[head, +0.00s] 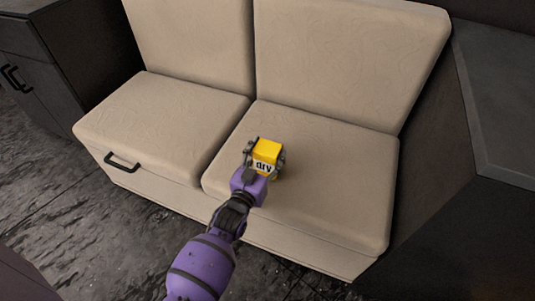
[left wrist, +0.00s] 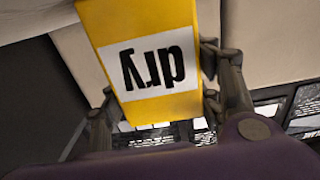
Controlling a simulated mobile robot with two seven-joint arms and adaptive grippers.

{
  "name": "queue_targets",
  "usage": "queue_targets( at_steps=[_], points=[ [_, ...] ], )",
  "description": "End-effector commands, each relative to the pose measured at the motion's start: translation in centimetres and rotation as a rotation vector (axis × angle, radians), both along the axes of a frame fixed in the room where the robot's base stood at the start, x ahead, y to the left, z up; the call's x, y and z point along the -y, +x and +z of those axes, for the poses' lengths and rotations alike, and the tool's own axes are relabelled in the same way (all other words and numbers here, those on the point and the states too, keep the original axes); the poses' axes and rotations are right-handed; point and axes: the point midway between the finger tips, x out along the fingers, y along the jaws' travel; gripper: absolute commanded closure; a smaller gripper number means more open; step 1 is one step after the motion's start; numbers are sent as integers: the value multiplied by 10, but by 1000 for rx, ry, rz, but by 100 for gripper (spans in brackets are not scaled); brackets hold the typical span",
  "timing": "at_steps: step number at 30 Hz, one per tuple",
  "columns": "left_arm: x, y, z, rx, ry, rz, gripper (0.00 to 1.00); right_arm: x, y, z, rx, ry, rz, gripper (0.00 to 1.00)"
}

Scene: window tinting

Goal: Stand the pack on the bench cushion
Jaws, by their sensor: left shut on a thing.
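The pack (head: 268,151) is a small yellow box with a white label reading "dry". It shows large in the left wrist view (left wrist: 150,30), where its lettering appears upside down. My left gripper (head: 264,156) is shut on the pack, with a finger on each side of it. The pack is over the right seat of the beige bench cushion (head: 335,175), near its front left part. I cannot tell whether its underside touches the cushion. My right gripper is not in view.
The left seat cushion (head: 160,115) and the two backrests (head: 350,50) are bare. A dark cabinet (head: 70,50) stands at the left and a dark counter (head: 495,100) at the right. A black handle (head: 122,162) is on the bench front.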

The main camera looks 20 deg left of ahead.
Motion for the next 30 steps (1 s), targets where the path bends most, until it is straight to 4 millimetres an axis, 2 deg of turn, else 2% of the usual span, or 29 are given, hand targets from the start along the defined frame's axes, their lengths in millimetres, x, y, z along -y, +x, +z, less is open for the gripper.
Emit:
queue_targets(
  at_steps=[2, 3, 7, 19, 23, 30],
  points=[
    [0, 0, -3, 0, 0, 0, 72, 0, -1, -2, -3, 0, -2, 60],
    [0, 0, -4, -2, 0, 0, 39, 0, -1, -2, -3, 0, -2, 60],
    [0, 0, -3, -2, 0, 0, 23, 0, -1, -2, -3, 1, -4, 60],
    [0, -1, 2, -1, 0, 0, 23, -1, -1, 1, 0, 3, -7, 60],
    [-1, -21, 0, -5, 0, 1, 23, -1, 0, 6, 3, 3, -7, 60],
    [-3, -74, 1, -4, 0, 1, 23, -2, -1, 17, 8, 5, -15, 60]
  ],
)
